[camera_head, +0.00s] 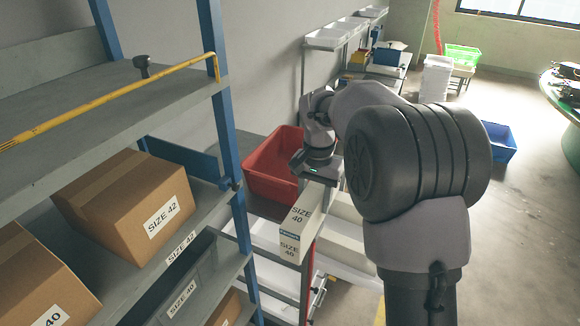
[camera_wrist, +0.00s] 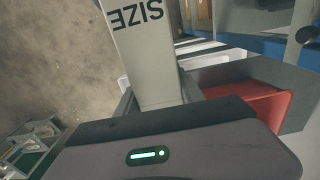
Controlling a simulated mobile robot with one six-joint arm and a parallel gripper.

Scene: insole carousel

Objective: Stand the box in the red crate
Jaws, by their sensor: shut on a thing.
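The box is a long pale carton (camera_head: 298,219) marked SIZE 40. My gripper (camera_head: 318,178) is shut on the box near its far end. The box sticks out of the jaws toward the camera in the head view, held in the air beside the red crate. In the wrist view the box (camera_wrist: 148,50) rises from between the fingers, with SIZE printed upside down. The red crate (camera_head: 262,165) stands left of my gripper on a grey surface, and its visible inside looks empty. A part of the red crate (camera_wrist: 262,104) shows at the right in the wrist view. My gripper hides its right side.
A shelf rack with a blue post (camera_head: 224,130) stands close on the left, bearing brown cartons (camera_head: 128,205). White trays (camera_head: 345,240) lie below and right of the held box. A blue crate (camera_head: 498,143) sits on the open floor at right.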

